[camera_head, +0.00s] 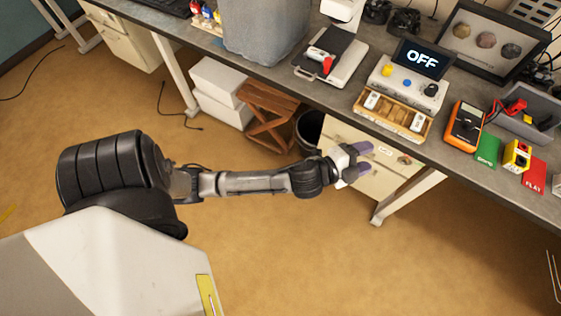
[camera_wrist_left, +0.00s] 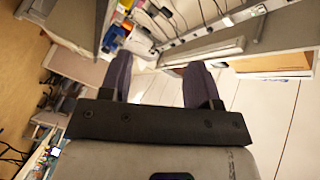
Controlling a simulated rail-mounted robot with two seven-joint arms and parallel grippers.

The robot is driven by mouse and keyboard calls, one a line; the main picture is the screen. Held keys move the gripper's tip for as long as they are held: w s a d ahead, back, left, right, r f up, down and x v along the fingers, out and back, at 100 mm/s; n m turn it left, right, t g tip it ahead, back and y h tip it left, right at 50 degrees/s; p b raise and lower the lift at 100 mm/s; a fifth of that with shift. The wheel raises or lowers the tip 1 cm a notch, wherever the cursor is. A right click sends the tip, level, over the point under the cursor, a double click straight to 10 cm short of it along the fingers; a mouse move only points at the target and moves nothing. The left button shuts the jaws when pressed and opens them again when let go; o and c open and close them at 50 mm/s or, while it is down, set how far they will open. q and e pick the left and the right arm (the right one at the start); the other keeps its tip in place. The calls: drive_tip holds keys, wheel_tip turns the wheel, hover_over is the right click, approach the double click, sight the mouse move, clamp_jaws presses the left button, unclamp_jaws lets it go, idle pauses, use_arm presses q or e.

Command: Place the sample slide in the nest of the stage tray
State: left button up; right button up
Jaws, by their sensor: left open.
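My left gripper (camera_head: 365,159) is open and empty, low in front of the bench; its two purple-grey fingers show apart in the left wrist view (camera_wrist_left: 158,78). A wooden tray (camera_head: 393,112) on the bench holds two small white pieces, one at its left end (camera_head: 372,100) and one at its right (camera_head: 418,122); I cannot tell which is the sample slide. A white and black microscope-like device (camera_head: 345,62) stands farther left, with a small white and red part (camera_head: 321,54) on its front. The nest of the stage tray is too small to make out. My right gripper is not in view.
A white control box (camera_head: 408,85) with an "OFF" screen (camera_head: 423,59) stands behind the wooden tray. An orange multimeter (camera_head: 466,126), a green card (camera_head: 487,149) and a red card (camera_head: 534,174) lie to the right. The bench's front edge lies between my gripper and the tray.

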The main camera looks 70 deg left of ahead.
use_arm(q)
drive_tip(key=s+f+n+g, duration=0.3)
drive_tip(key=s+f+g, duration=0.1)
drive_tip(key=s, duration=0.4)
drive_tip(key=s+d+f+n+g, duration=0.1)
drive_tip(key=s+f+n+g, duration=0.3)
drive_tip(key=s, duration=0.5)
drive_tip(key=s+d+f+n+g, duration=0.1)
drive_tip(key=s+f+n+g, duration=0.2)
drive_tip(key=s+f+g, duration=0.2)
drive_tip(key=s, duration=0.3)
drive_tip(key=shift+s+d+n+g, duration=0.25)
drive_tip(key=shift+s+n+g, duration=0.05)
drive_tip(key=shift+s+g, duration=0.1)
